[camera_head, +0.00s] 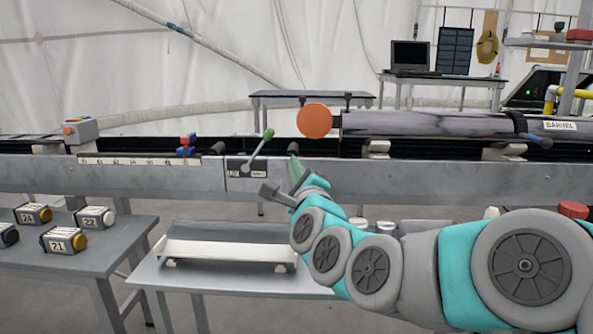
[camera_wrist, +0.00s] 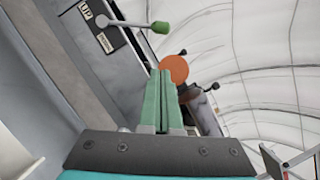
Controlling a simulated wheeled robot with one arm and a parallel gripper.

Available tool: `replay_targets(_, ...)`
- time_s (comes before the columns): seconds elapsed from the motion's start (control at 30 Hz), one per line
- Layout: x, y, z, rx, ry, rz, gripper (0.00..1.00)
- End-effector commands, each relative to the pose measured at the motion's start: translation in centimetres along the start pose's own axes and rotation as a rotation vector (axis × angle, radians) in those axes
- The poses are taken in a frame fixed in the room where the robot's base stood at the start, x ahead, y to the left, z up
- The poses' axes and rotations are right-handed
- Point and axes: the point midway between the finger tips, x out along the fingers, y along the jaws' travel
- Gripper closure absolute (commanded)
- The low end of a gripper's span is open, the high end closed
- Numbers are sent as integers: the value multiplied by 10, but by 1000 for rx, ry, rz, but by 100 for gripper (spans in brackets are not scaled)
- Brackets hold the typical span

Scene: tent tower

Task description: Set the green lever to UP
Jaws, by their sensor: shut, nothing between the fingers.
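The green lever (camera_head: 258,147) is a metal rod with a green knob, on a black label plate (camera_head: 238,168) on the front of the long grey rail. The rod leans up and to the right, toward the side of the second label. In the wrist view the lever (camera_wrist: 135,24) shows at the top, with the plate reading UP (camera_wrist: 85,12) and a second label, likely DOWN (camera_wrist: 104,42). My gripper (camera_head: 293,163) is to the right of the lever and a little below its knob, apart from it. Its green fingers (camera_wrist: 160,72) are shut and empty.
An orange-ended cylinder (camera_head: 315,121) and a long barrel (camera_head: 430,124) lie above the rail to the right. A red-and-blue fitting (camera_head: 186,146) sits on the rail left of the lever. A table with several small labelled boxes (camera_head: 63,240) stands at lower left.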

Motion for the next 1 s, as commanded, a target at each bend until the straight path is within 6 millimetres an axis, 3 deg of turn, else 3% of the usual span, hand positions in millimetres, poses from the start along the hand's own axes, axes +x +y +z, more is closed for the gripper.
replay_targets(0.33,54,0,0,-4,1,0,100)
replay_targets(0.4,61,-1,8,-5,-2,0,100)
replay_targets(0.7,80,0,27,-3,-1,-1,100)
replay_targets(1.0,81,0,29,0,-1,-1,100)
